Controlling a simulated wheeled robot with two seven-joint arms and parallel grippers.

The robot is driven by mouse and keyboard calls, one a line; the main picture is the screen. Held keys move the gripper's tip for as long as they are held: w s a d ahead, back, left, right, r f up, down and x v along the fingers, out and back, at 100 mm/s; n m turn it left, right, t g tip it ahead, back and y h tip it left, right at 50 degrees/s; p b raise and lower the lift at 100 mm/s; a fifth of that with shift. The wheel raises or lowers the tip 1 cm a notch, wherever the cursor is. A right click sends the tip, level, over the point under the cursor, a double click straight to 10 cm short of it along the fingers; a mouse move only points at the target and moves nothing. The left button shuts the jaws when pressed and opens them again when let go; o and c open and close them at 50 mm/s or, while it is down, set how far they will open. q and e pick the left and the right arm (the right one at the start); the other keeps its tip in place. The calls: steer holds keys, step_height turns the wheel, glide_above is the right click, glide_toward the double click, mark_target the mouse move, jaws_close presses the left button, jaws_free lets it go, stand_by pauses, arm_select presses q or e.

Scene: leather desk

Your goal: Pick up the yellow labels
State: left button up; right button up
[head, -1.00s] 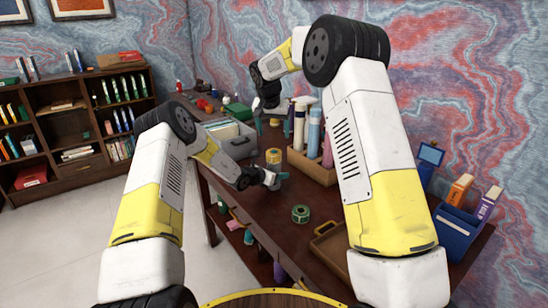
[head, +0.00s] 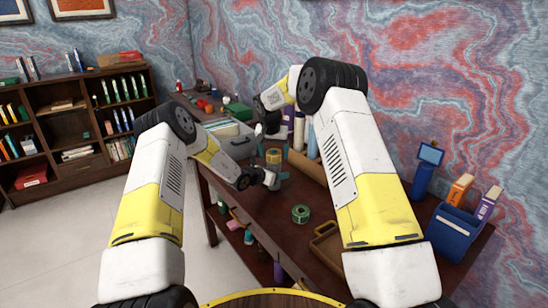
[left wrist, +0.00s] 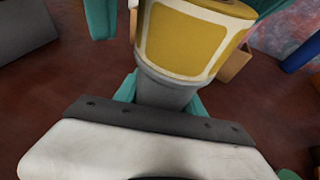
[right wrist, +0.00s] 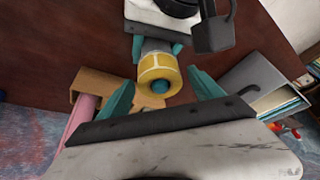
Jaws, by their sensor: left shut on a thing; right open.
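The yellow labels (head: 273,156) are a roll with pale-edged yellow patches, upright above the desk. They also show in the left wrist view (left wrist: 190,40), with a grey cylindrical part below. My left gripper (left wrist: 163,92) is shut around that grey part, its teal fingers on either side. My right gripper (right wrist: 161,82) is open above the roll. In the right wrist view the roll (right wrist: 157,66) lies between its spread teal fingers, with a blue-green centre showing; contact cannot be told. The right fingers are small and partly hidden in the head view.
A wooden organizer (head: 307,168) with bottles stands right behind the roll. A green tape roll (head: 301,214) and a wooden tray (head: 326,246) lie nearer on the desk. A grey file box (head: 232,139) stands left. A blue box (head: 455,232) with cartons is at right.

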steer(key=shift+f, duration=0.1)
steer(key=shift+c, duration=0.3)
steer(key=c, duration=1.4)
step_height(320, 180, up, 10)
arm_select(q)
steer(key=o, duration=1.5)
